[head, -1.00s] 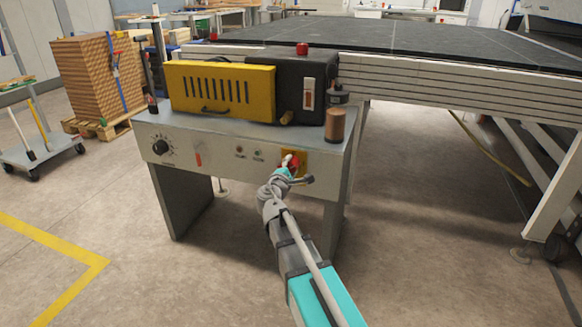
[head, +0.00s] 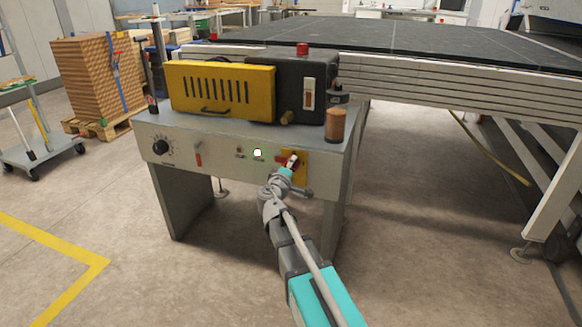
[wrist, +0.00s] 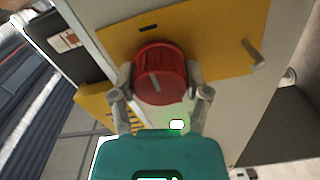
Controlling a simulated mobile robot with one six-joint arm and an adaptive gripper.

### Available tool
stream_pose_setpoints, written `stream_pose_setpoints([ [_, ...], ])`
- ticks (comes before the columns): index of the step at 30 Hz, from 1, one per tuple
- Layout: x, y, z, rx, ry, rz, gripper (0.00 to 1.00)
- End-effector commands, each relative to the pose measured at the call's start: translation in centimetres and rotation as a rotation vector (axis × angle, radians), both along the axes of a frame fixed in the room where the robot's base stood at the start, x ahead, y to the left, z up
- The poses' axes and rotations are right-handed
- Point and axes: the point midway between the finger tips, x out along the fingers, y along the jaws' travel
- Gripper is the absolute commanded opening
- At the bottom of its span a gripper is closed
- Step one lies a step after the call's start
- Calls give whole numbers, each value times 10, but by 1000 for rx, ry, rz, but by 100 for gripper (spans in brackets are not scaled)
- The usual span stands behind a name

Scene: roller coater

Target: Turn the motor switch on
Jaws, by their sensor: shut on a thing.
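The motor switch is a round red rotary knob (wrist: 162,72) on a yellow plate (wrist: 222,45) in the wrist view. In the head view the yellow plate (head: 303,174) is at the right of the grey panel, with a bit of the red knob (head: 281,160) showing. My gripper (head: 290,164) reaches the knob from the front. In the wrist view its two fingers (wrist: 161,85) are shut on the knob's sides. A small lamp (head: 257,153) left of the plate glows white-green; the lit lamp also shows in the wrist view (wrist: 177,124).
The panel also carries a black dial (head: 160,147) and a red lever (head: 198,158). A yellow vented cover (head: 220,88) and an amber bottle (head: 335,124) stand above it. A small pin (wrist: 257,63) sticks out near the yellow plate's end. The floor in front is clear.

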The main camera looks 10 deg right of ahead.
Motion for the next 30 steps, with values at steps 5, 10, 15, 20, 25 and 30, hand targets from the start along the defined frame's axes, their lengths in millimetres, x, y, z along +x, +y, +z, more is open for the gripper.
stream_pose_setpoints([
  [5, 1, -1, 0, 5, -2, -3, 14],
  [10, 1, -1, 0, 5, -2, -3, 63],
  [15, 0, -1, 0, 4, -2, -2, 95],
  [20, 0, 0, 0, 3, -1, -1, 95],
  [25, 0, 0, 0, 3, -1, 0, 95],
  [30, -2, 1, 0, 3, -1, 0, 95],
])
